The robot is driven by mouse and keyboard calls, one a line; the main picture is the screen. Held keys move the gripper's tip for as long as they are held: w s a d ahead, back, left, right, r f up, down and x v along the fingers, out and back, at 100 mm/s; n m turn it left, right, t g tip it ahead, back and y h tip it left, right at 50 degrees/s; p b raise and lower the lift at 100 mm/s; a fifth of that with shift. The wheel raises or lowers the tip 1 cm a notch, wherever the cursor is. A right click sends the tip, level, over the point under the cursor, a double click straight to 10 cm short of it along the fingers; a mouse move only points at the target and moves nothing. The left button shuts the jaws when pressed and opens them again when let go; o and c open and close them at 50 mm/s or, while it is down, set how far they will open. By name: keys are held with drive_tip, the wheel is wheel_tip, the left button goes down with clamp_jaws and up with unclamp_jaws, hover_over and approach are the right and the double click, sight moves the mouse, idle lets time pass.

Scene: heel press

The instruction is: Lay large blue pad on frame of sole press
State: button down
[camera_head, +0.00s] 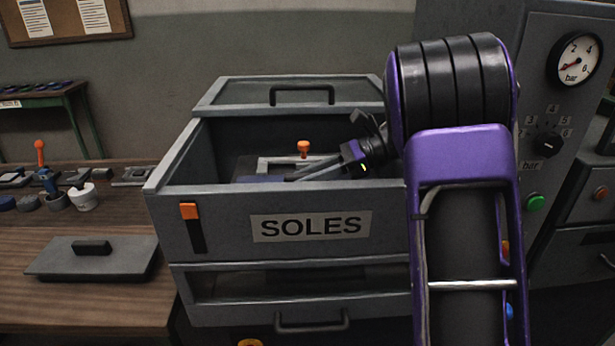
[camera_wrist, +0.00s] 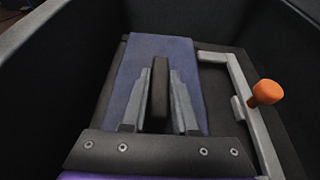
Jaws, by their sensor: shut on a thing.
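The large blue pad (camera_wrist: 135,72) is inside the open box of the sole press (camera_head: 210,228), which is labelled SOLES. The pad has a dark upright grip (camera_wrist: 160,85). My gripper (camera_wrist: 157,112) is shut on this grip, one finger on each side. In the head view my gripper (camera_head: 305,174) reaches into the box from the right, and only a sliver of the pad (camera_head: 262,179) shows behind the front wall. The light grey frame (camera_wrist: 240,84) shows to the right of the pad and seems partly hidden by it. I cannot tell whether the pad touches the frame.
An orange knob (camera_wrist: 266,92) stands at the frame's right side. The box walls (camera_wrist: 55,25) close in around the gripper. A raised lid (camera_head: 238,97) is behind. On the wooden bench (camera_head: 80,315) at left lies a grey plate with a handle (camera_head: 75,262).

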drive_tip(key=shift+s+f+b, duration=0.1)
drive_tip(key=shift+f+b, duration=0.5)
idle(0.3)
drive_tip(key=c, duration=0.6)
unclamp_jaws()
drive_tip(key=shift+f, duration=0.1)
wheel_tip(320, 180, up, 9)
drive_tip(key=shift+a+r+p, duration=0.1)
drive_tip(key=shift+r+p, duration=0.1)
drive_tip(key=shift+p, duration=0.5)
drive_tip(key=shift+a+r, duration=0.1)
drive_tip(key=shift+r, duration=0.4)
drive_tip(key=shift+r, duration=0.1)
